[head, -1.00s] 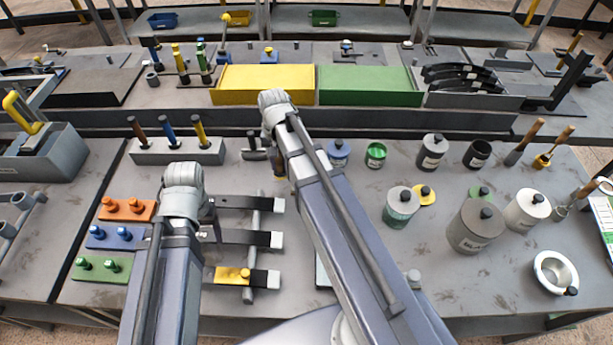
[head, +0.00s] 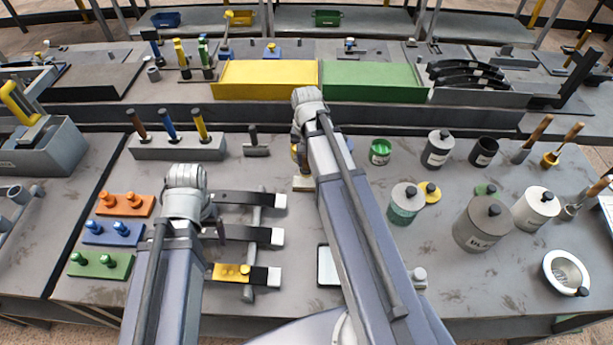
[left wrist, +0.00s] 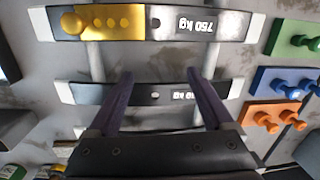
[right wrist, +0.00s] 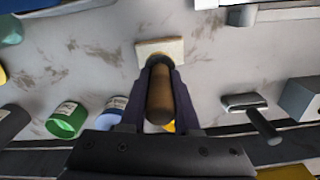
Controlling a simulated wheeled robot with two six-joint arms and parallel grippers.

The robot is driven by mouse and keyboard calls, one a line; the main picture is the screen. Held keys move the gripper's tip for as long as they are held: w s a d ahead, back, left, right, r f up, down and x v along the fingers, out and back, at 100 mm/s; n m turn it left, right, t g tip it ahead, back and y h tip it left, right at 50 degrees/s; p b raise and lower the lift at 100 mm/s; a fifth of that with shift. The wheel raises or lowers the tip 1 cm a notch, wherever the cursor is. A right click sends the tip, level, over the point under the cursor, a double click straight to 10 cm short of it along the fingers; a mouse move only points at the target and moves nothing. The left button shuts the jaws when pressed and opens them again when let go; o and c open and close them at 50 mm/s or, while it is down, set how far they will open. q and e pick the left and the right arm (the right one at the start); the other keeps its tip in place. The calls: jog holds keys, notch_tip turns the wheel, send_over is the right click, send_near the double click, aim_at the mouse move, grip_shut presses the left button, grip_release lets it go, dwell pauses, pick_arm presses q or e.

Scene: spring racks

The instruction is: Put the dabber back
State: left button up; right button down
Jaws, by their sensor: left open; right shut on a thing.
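The dabber has a brown wooden handle (right wrist: 160,95) and a cream rectangular pad. My right gripper (right wrist: 158,85) is shut on the handle. The pad (head: 303,184) shows just below the gripper (head: 300,158) in the head view, close above the bench or on it; I cannot tell which. My left gripper (left wrist: 160,90) is open and empty above the dark spring bars, with its fingers over the middle bar (left wrist: 160,95). In the head view, the left gripper (head: 212,215) is partly hidden by its own arm.
Right of my right arm stand a green tin (head: 380,152), grey tins (head: 437,148) and a dark open pot (head: 483,152). A pale flat plate (head: 328,266) lies in front.

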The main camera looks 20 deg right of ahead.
aim_at(306, 169)
pick_arm(q)
jog(key=shift+f+b, duration=1.75)
jog(key=shift+f, duration=0.3)
pick_arm(e)
jog(key=shift+f, duration=2)
jog(key=shift+f, duration=0.1)
pick_arm(q)
jog(key=shift+f, duration=0.25)
pick_arm(e)
jog(key=shift+f, duration=0.15)
pick_arm(q)
jog(key=shift+r, duration=0.1)
pick_arm(e)
jog(key=c, duration=0.6)
grip_release()
jog(key=shift+c, duration=0.2)
pick_arm(q)
jog(key=shift+r, duration=0.1)
